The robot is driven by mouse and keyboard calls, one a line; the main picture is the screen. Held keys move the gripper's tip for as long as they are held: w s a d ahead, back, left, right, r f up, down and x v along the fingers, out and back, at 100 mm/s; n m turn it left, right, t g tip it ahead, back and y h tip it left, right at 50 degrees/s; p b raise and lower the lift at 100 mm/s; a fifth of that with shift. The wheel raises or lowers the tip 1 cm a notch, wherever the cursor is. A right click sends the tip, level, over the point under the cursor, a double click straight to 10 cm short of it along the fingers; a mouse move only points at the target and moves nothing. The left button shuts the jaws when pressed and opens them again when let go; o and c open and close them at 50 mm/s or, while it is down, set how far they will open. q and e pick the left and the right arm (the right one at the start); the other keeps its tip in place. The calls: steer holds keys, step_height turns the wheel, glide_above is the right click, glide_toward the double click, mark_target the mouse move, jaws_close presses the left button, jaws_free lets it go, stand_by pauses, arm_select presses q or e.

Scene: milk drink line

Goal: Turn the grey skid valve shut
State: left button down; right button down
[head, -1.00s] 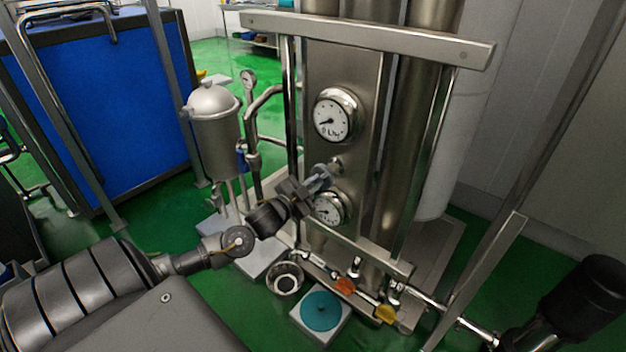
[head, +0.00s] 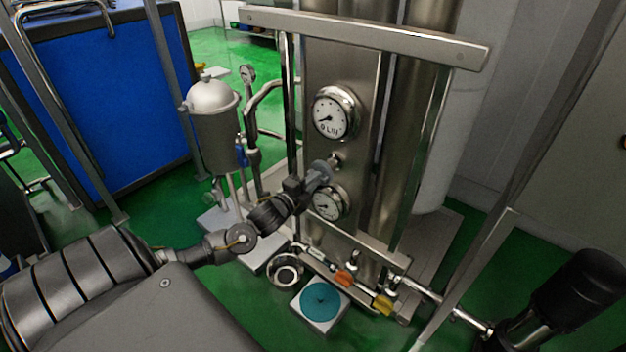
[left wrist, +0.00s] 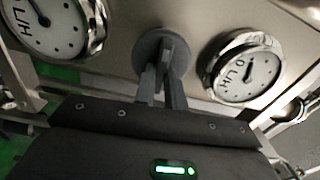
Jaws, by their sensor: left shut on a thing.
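The grey skid valve (head: 321,168) sticks out from the steel front of the skid, between an upper and a lower round dial gauge. In the left wrist view its round grey base and raised handle (left wrist: 158,46) show at top centre, between the two gauges. My left gripper (head: 314,180) reaches in from the lower left and is shut on the valve handle. In the left wrist view its two fingers (left wrist: 164,82) lie either side of the handle, whose gripped part is partly hidden. My right gripper is not in view.
The upper gauge (head: 335,112) and lower gauge (head: 328,202) are close to the gripper. A steel vessel (head: 212,125) and bent pipe stand to the left. Orange (head: 343,278) and yellow (head: 382,304) handles sit low on the skid. Green floor is open at left.

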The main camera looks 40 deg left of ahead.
arm_select(q)
steer(key=shift+m, duration=0.5)
steer(key=c, duration=1.5)
jaws_free()
steer(key=shift+o, duration=0.2)
steer(key=s, duration=1.1)
steer(key=shift+d, duration=0.15)
steer(key=shift+w, duration=0.1)
